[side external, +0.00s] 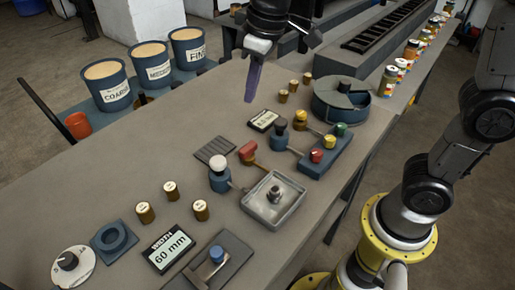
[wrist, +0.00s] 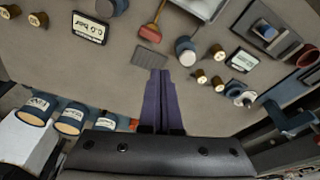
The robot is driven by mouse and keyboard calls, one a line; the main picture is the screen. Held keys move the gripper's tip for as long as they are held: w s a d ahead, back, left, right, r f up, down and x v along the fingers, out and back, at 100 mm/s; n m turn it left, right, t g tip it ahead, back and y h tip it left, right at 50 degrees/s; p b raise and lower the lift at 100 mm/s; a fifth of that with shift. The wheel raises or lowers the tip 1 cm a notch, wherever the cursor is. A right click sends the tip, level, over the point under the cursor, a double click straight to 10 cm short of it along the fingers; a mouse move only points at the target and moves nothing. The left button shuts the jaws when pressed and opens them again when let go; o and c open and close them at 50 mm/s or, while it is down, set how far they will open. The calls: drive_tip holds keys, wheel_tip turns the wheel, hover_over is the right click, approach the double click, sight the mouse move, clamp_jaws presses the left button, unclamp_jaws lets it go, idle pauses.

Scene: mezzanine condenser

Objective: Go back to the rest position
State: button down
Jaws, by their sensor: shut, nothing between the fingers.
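My gripper (side external: 249,97) hangs above the far part of the grey table (side external: 150,150) in the side external view. Its long purple fingers point down and are together, with nothing between them. In the wrist view the fingers (wrist: 160,75) reach up the picture toward a grey ribbed pad (wrist: 149,57), apart from the table things as far as I can tell.
Labelled buckets (side external: 108,85) stand at the back left. Jars (side external: 388,80) line a ledge at right.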

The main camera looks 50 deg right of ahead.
drive_tip(key=s+d+r+m+t, duration=0.3)
drive_tip(key=s+d, duration=0.5)
drive_tip(key=s, duration=0.5)
drive_tip(key=s+d+f+m, duration=0.1)
drive_tip(key=s+f, duration=0.5)
drive_tip(key=shift+d+f+h, duration=0.2)
drive_tip(key=shift+h, duration=0.1)
